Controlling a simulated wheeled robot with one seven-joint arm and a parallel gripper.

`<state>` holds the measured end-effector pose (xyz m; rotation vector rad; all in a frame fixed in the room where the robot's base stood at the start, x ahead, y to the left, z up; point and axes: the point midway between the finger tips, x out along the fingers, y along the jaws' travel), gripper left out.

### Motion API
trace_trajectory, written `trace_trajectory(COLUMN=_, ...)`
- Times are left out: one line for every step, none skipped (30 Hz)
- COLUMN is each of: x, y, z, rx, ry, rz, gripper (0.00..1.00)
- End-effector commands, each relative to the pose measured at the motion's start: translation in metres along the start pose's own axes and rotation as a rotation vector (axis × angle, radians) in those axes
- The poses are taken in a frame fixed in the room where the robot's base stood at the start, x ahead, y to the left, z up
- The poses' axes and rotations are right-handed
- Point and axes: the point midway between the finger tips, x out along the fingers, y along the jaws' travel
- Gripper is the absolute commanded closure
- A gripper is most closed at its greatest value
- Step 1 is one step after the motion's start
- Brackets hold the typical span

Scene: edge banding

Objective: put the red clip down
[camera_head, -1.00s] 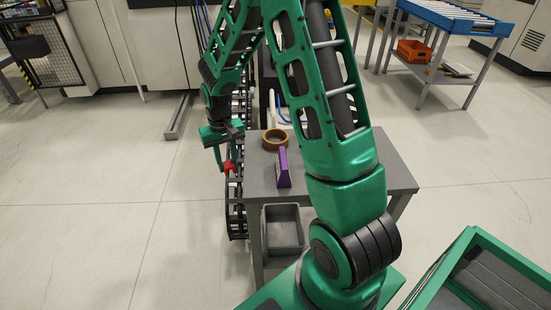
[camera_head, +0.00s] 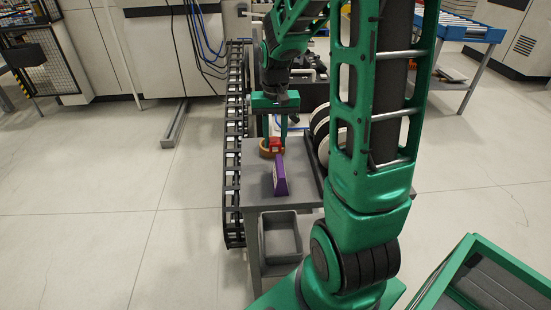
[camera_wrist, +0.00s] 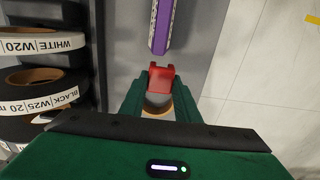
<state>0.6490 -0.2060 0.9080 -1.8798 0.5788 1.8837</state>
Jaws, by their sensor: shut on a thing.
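My gripper (camera_head: 279,143) is shut on the red clip (camera_head: 275,143). The clip also shows between the fingers in the wrist view (camera_wrist: 161,78). It is over or right beside the tan tape ring (camera_head: 265,153) on the grey table (camera_head: 255,196). The ring is partly hidden by the gripper and clip, and I cannot tell whether the clip touches it or the table. The fingers point down.
Labelled edge-band rolls (camera_wrist: 45,78) stand at the table's other side. A grey bin (camera_head: 281,236) sits below the table's front.

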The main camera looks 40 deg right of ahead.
Motion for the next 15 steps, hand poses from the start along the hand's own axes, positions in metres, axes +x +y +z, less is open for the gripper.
trace_trajectory(x=0.010, y=0.000, z=0.001, rx=0.000, ry=-0.004, rz=0.001, gripper=0.95)
trace_trajectory(x=0.015, y=-0.001, z=0.001, rx=0.000, ry=-0.004, rz=0.001, gripper=0.95)
trace_trajectory(x=0.020, y=-0.001, z=0.001, rx=-0.001, ry=-0.002, rz=0.001, gripper=0.95)
trace_trajectory(x=0.023, y=-0.001, z=0.001, rx=-0.001, ry=-0.002, rz=0.001, gripper=0.95)
trace_trajectory(x=0.026, y=-0.002, z=0.001, rx=-0.002, ry=-0.002, rz=0.001, gripper=0.95)
trace_trajectory(x=0.029, y=-0.002, z=0.001, rx=-0.002, ry=-0.001, rz=0.001, gripper=0.95)
trace_trajectory(x=0.030, y=-0.002, z=0.001, rx=-0.002, ry=0.000, rz=0.001, gripper=0.95)
trace_trajectory(x=0.031, y=-0.002, z=0.001, rx=-0.003, ry=0.000, rz=0.001, gripper=0.95)
trace_trajectory(x=0.034, y=-0.003, z=0.001, rx=-0.003, ry=0.000, rz=0.001, gripper=0.95)
trace_trajectory(x=0.036, y=-0.003, z=0.001, rx=-0.003, ry=-0.001, rz=0.001, gripper=0.95)
trace_trajectory(x=0.038, y=-0.003, z=0.001, rx=-0.003, ry=-0.001, rz=0.001, gripper=0.95)
trace_trajectory(x=0.043, y=-0.003, z=0.001, rx=-0.003, ry=-0.001, rz=0.001, gripper=0.95)
trace_trajectory(x=0.047, y=-0.003, z=0.001, rx=-0.003, ry=-0.002, rz=0.002, gripper=0.95)
trace_trajectory(x=0.051, y=-0.003, z=0.001, rx=-0.003, ry=-0.002, rz=0.002, gripper=0.95)
trace_trajectory(x=0.057, y=-0.003, z=0.001, rx=-0.003, ry=-0.001, rz=0.002, gripper=0.95)
